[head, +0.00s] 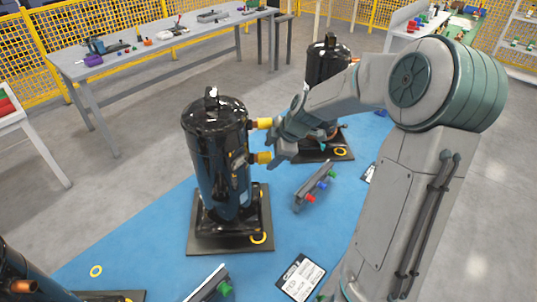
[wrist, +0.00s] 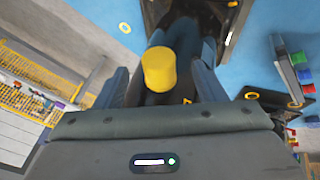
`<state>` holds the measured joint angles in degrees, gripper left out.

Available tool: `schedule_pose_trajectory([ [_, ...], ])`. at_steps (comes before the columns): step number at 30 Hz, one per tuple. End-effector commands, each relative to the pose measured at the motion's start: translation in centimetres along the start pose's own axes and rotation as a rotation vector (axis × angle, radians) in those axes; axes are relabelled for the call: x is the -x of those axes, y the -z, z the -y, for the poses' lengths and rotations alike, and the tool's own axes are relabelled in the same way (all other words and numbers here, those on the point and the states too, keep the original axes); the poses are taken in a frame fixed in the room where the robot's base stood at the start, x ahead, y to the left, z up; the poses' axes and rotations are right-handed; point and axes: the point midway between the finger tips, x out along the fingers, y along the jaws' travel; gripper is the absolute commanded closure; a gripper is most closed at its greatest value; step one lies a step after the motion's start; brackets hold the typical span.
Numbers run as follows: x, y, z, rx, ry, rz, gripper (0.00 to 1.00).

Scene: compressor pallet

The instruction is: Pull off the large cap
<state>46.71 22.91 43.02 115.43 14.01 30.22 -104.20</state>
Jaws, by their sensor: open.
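A black upright compressor (head: 217,150) stands on a dark base plate on the blue mat. Two yellow caps stick out from its right side, an upper cap (head: 263,123) and a lower cap (head: 262,157). They look close in size, and I cannot tell which is larger. My gripper (head: 276,141) is open beside them. In the wrist view one yellow cap (wrist: 158,70) lies between the two fingers (wrist: 160,84), with a gap on each side. I cannot tell for sure which cap that is; the other does not show there.
A second black compressor (head: 327,62) stands behind my arm. A grey rail (head: 315,186) with coloured fittings and a printed card (head: 300,277) lie on the mat. Part of another compressor shows at lower left. A workbench (head: 150,48) with tools stands at the back.

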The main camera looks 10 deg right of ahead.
Motion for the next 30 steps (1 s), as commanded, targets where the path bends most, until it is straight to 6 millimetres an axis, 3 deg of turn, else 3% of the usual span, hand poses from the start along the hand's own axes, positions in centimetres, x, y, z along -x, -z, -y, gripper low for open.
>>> schedule_pose_trajectory([
  [6,-1.9,0.0,0.0,0.001,0.002,-0.001,0.36],
  [16,-2.2,0.0,0.0,0.000,-0.001,0.001,0.36],
  [17,-2.2,0.0,0.0,0.000,-0.001,0.001,0.39],
  [21,-2.2,0.0,0.0,0.000,0.000,0.001,0.78],
  [22,-2.2,0.0,0.0,0.000,0.000,0.001,0.83],
  [26,-2.2,0.0,0.0,0.000,0.000,0.000,0.83],
  [27,-2.2,0.0,0.0,0.000,0.001,0.000,0.73],
  [30,-2.2,0.0,0.0,0.000,0.001,0.000,1.00],
])
